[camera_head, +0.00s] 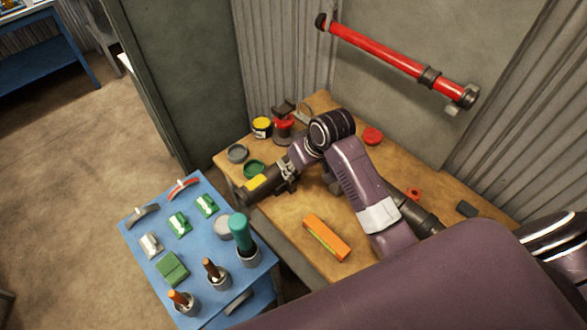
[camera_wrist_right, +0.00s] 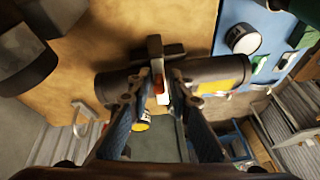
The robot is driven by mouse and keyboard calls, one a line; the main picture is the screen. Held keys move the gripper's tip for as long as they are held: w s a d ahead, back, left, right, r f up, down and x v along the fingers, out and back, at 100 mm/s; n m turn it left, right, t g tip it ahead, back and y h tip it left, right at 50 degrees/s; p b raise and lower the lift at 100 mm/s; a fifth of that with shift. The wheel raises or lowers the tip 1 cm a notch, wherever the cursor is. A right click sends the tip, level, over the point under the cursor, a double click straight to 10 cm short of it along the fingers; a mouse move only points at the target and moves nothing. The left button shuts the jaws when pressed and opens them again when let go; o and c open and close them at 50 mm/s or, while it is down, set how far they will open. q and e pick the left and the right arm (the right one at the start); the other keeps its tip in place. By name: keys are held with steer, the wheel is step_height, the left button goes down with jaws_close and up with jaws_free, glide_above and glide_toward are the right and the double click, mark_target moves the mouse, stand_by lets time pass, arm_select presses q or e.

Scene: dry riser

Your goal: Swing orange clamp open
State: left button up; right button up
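A dark pipe with a yellow label (camera_head: 257,182) lies across the wooden bench; it also shows in the right wrist view (camera_wrist_right: 215,76). A small orange and white part (camera_wrist_right: 158,84), perhaps the orange clamp, shows at the pipe in the right wrist view, beside a dark cross-shaped piece (camera_wrist_right: 158,52). My right gripper (camera_head: 287,176) is at the pipe. In the right wrist view its two fingers (camera_wrist_right: 160,92) stand apart on either side of the orange and white part; I cannot tell whether they touch it. My left gripper is not in view.
An orange and green block (camera_head: 326,238) lies on the bench (camera_head: 290,215). Tins and a red fitting (camera_head: 283,127) stand at its back. A blue table (camera_head: 150,215) with tools and cups is at the left. A red pipe (camera_head: 380,50) hangs on the wall.

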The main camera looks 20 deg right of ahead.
jaws_close()
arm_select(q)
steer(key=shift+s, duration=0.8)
